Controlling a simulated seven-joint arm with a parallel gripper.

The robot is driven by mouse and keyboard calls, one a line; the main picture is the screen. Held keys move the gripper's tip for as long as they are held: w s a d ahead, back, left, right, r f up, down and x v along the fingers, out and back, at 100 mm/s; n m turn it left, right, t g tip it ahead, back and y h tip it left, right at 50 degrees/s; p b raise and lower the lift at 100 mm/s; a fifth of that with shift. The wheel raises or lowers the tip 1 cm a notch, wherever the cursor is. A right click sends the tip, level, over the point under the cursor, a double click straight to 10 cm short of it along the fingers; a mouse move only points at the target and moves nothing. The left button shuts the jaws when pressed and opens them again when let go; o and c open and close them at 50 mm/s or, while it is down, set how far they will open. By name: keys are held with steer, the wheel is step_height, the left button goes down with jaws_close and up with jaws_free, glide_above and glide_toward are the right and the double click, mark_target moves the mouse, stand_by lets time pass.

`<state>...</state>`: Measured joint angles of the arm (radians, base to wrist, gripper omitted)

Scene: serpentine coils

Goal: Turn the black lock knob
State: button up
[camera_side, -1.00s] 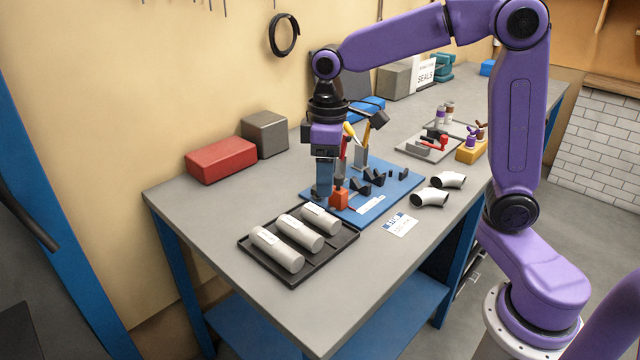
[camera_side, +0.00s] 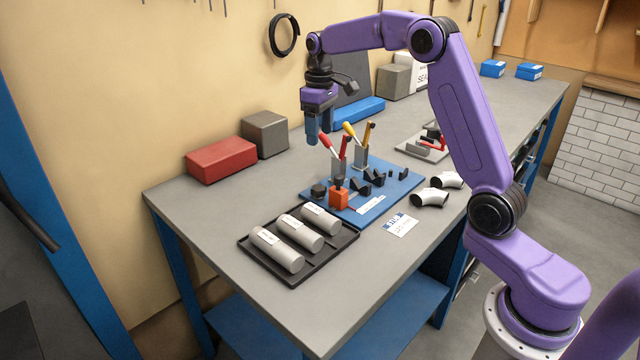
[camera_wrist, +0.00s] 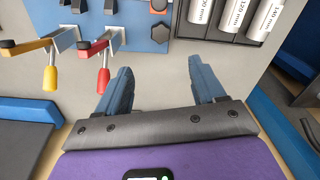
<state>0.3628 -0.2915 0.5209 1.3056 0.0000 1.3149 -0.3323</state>
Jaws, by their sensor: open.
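In the wrist view the black knob (camera_wrist: 160,33) is near the board's edge, below the orange block (camera_wrist: 158,10). My gripper (camera_side: 312,138) is raised above and behind the knob, apart from it. In the wrist view my gripper (camera_wrist: 164,75) is open, with bare bench between the blue fingers. Which way the knob is turned cannot be told.
Toggle clamps with a red handle (camera_wrist: 103,75) and a yellow handle (camera_wrist: 49,75) stand on the board near my gripper. A black tray (camera_side: 250,247) of grey cylinders lies in front. White elbow pipes (camera_side: 430,197) lie to the right. A red box (camera_side: 221,160) stands left.

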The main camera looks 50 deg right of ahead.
mark_target(320, 188)
step_height(320, 188, down, 16)
steer(key=shift+r, duration=0.1)
stand_by(0.4)
steer(key=c, duration=1.1)
